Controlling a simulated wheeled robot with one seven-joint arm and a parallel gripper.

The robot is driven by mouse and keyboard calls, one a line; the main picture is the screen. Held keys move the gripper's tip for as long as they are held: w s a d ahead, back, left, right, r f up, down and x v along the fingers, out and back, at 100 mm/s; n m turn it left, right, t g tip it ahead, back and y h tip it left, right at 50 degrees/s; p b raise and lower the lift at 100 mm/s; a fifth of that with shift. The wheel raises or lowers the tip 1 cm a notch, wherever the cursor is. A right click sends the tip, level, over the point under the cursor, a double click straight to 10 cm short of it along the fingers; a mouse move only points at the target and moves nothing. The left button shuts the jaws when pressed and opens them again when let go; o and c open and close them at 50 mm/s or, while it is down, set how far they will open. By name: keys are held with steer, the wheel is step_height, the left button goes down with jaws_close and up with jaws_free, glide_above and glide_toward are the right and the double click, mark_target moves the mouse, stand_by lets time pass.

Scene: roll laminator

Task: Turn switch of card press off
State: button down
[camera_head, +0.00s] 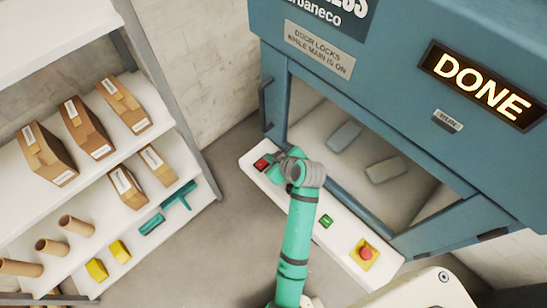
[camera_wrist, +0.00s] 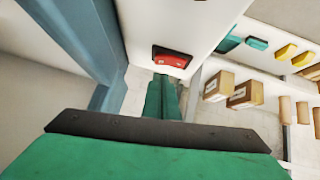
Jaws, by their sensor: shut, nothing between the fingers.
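The card press (camera_head: 390,120) is a large blue cabinet on the right of the head view, with a lit "DONE" sign (camera_head: 482,87). Its white control ledge (camera_head: 345,233) runs along the front. A red rocker switch (camera_head: 262,163) in a black frame sits at the ledge's left end; it shows closer in the wrist view (camera_wrist: 172,59). I cannot tell which side of the rocker is pressed in. My green gripper (camera_head: 275,170) is shut and empty, beside the switch. In the wrist view its fingertips (camera_wrist: 163,80) are just below the switch frame; contact cannot be told.
A green button (camera_head: 326,221) and a red emergency button on a yellow base (camera_head: 365,253) are farther along the ledge. A door handle (camera_head: 267,103) stands out above the switch. White shelves (camera_head: 190,125) with boxes and tubes stand left, with open floor between.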

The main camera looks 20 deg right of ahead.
mark_target(263, 162)
steer(key=shift+d+f, duration=0.2)
steer(key=shift+f, duration=1.1)
